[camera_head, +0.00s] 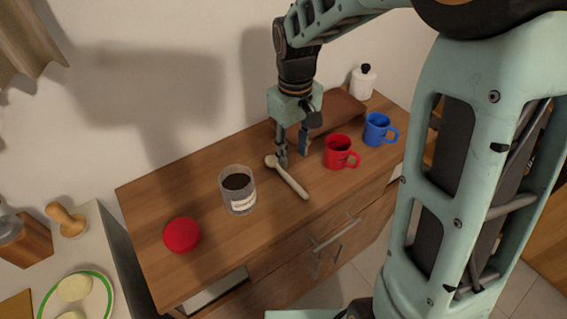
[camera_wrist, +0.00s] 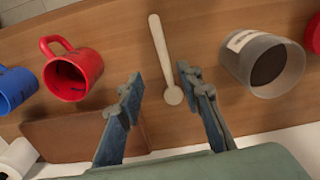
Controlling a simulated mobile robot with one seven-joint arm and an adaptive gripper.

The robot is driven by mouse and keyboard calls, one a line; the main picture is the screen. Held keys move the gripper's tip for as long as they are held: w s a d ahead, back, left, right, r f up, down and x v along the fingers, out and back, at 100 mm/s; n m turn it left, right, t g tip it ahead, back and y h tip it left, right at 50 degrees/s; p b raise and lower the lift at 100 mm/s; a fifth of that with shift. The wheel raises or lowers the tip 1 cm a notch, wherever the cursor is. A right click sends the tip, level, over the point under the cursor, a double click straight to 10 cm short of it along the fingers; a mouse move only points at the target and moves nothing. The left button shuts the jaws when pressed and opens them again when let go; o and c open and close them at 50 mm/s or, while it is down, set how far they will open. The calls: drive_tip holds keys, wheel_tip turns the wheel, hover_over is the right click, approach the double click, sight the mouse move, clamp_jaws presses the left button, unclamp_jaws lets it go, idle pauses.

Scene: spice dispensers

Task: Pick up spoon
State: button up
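The spoon (camera_head: 290,178) is pale and lies on the wooden cabinet top, between the glass jar and the red mug. In the wrist view the spoon (camera_wrist: 161,55) lies lengthwise, its round bowl end nearest my gripper and its handle pointing away. My gripper (camera_head: 293,158) points down at the bowl end. In the wrist view my gripper (camera_wrist: 157,82) is open, with one finger on each side of the bowl end and nothing held. Its height above the top is hard to judge.
A red mug (camera_head: 338,152) and a blue mug (camera_head: 377,130) stand to the right. A glass jar (camera_head: 238,190) with dark contents and a red lid (camera_head: 181,235) are to the left. A brown board or box (camera_head: 343,108) and a white bottle (camera_head: 362,83) are behind.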

sight(290, 179)
wheel_tip(290, 179, down, 3)
drive_tip(key=shift+f, duration=0.2)
drive_tip(key=f, duration=0.4)
drive_tip(key=shift+s+a, duration=0.2)
drive_tip(key=shift+s, duration=0.1)
drive_tip(key=shift+f, duration=0.65)
clamp_jaws()
